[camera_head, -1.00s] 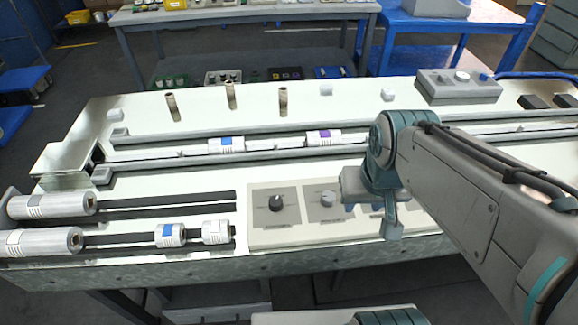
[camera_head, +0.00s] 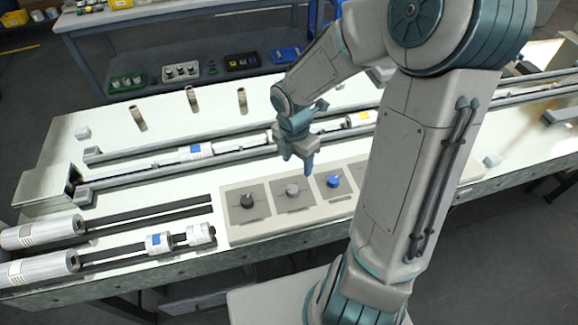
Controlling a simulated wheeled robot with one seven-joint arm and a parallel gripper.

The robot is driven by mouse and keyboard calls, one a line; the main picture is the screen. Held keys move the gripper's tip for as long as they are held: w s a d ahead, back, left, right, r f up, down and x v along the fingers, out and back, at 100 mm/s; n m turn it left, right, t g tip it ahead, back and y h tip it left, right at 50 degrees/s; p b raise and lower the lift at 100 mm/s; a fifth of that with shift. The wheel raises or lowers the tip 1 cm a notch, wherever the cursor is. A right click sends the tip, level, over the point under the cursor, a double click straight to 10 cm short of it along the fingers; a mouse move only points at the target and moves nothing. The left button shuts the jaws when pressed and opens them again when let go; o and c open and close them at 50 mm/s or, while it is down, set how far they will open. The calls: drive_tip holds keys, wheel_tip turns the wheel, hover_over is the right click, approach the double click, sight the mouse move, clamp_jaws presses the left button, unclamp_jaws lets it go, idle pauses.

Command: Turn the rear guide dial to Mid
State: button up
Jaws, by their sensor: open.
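A light panel (camera_head: 236,236) with a row of dials lies along the front of the machine bed. A black dial (camera_head: 247,201) is at its left, a grey dial (camera_head: 292,189) beside it, and a blue dial (camera_head: 334,181) further right. The labels are too small to read, so I cannot tell which is the rear guide dial or where each points. My gripper (camera_head: 297,163) is open and empty, pointing down behind the grey and blue dials and seemingly above the bed. My arm hides the right part of the panel.
White rolls with coloured labels (camera_head: 197,153) lie along the rail behind the panel. Large rolls (camera_head: 42,232) and small ones (camera_head: 160,243) sit on bars at left. Three brown posts (camera_head: 191,99) stand at the back. The bed between rail and panel is mostly clear.

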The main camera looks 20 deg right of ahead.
sight(292, 189)
drive_tip(key=f+n+b, duration=0.1)
drive_tip(key=f, duration=0.3)
drive_tip(key=f+n+b, duration=0.1)
drive_tip(key=f, duration=0.4)
drive_tip(key=w+f, duration=0.1)
drive_tip(key=f, duration=0.3)
drive_tip(key=shift+w+a+f+n+y+b, duration=0.1)
drive_tip(key=shift+a+f+n+y+b, duration=0.2)
drive_tip(key=shift+a+n+y+b, duration=0.1)
drive_tip(key=c, duration=1)
